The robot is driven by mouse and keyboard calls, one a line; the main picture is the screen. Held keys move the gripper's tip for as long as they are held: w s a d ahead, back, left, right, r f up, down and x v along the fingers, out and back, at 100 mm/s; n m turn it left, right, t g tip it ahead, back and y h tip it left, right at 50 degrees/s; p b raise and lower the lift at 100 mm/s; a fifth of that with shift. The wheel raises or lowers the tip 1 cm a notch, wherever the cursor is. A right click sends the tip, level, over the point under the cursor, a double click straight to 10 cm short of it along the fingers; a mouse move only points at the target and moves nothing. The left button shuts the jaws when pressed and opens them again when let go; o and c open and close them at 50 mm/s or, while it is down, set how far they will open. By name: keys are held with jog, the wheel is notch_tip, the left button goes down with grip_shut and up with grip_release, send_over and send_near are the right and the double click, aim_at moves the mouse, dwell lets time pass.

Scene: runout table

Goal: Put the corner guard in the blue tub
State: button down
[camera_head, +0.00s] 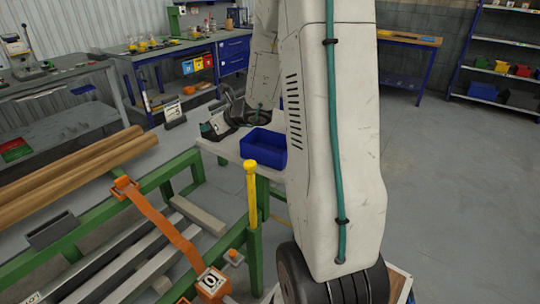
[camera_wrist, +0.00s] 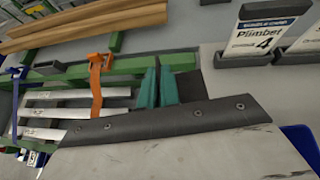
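The corner guard appears to be the dark grey angled piece (camera_head: 52,231) lying on the green rail at the left. It also shows in the wrist view (camera_wrist: 50,67), at the upper left. The blue tub (camera_head: 263,143) stands on the small pale table and looks empty. A corner of the tub shows in the wrist view (camera_wrist: 304,143). My gripper (camera_head: 206,130) is over the left part of that table, left of the tub and well apart from the guard. Its teal fingers (camera_wrist: 157,82) are close together with nothing visible held; whether they touch is unclear.
An orange strap (camera_head: 165,225) with a ratchet crosses the green frame (camera_head: 155,180). A yellow-capped post (camera_head: 251,180) rises between frame and tub table (camera_head: 232,150). Brown tubes (camera_head: 80,175) lie at left. A sign card (camera_wrist: 262,36) stands beyond my gripper. Open floor is at right.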

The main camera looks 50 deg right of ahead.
jog(key=s+d, duration=1.3)
jog(key=s, duration=0.1)
jog(key=shift+m+h, duration=0.3)
jog(key=shift+s+d+f, duration=0.15)
jog(key=shift+s+f, duration=0.05)
jog(key=shift+f, duration=2.1)
jog(key=shift+s+d+f, duration=0.1)
jog(key=shift+s+f, duration=0.05)
jog(key=shift+f, duration=2.1)
jog(key=c, duration=2)
grip_release()
jog(key=shift+f, duration=0.15)
jog(key=shift+c, duration=0.2)
jog(key=shift+o, duration=0.6)
